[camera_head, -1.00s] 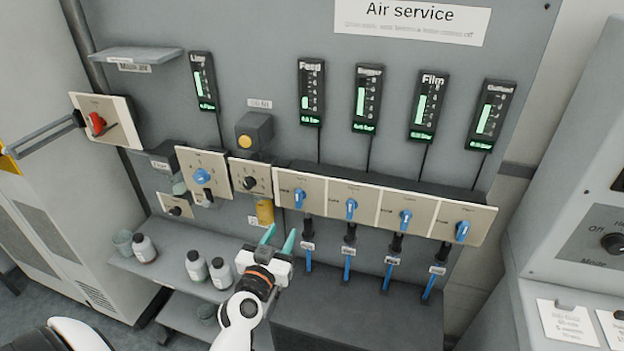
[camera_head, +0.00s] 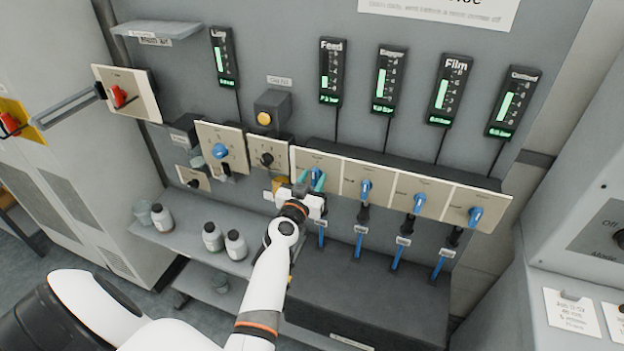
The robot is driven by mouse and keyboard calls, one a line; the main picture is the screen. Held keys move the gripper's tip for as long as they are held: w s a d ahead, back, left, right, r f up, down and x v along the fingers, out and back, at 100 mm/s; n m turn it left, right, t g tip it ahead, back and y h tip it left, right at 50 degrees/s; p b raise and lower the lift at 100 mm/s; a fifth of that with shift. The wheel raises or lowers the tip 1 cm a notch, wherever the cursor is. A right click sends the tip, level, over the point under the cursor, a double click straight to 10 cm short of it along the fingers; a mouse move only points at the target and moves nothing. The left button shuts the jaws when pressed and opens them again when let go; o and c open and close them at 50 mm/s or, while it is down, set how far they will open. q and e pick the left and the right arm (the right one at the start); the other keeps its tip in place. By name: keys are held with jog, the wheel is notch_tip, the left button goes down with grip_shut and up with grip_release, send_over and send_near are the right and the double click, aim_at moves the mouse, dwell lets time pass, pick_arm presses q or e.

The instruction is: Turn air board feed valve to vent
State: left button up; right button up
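The feed valve (camera_head: 316,173) is a blue handle on the leftmost beige plate of the row of four, below the Feed gauge (camera_head: 331,72). My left gripper (camera_head: 310,181) is raised in front of this plate. Its two teal fingers are apart, close to the blue handle, one left of it and one overlapping its lower part. I cannot tell whether they touch it. The gripper body hides the lower plate and the fitting below. The handle looks roughly upright; its exact setting and the plate's lettering are too small to read. My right gripper is not in view.
Three similar blue valves, such as the neighbouring one (camera_head: 366,188), continue to the right. A dial plate (camera_head: 236,135), a yellow button box (camera_head: 272,108) and a red-handled switch (camera_head: 119,97) are to the left.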

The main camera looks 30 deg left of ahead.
pick_arm(q)
grip_shut()
jog(key=shift+n, duration=0.3)
jog(key=n, duration=0.3)
jog(key=shift+n, duration=0.3)
jog(key=n, duration=0.4)
jog(key=shift+a+f, duration=0.1)
jog(key=shift+a, duration=0.05)
jog(key=n, duration=0.5)
jog(key=shift+f, duration=0.1)
jog(key=shift+a+f+n, duration=0.1)
jog(key=shift+f+n, duration=0.05)
jog(key=shift+n, duration=2.15)
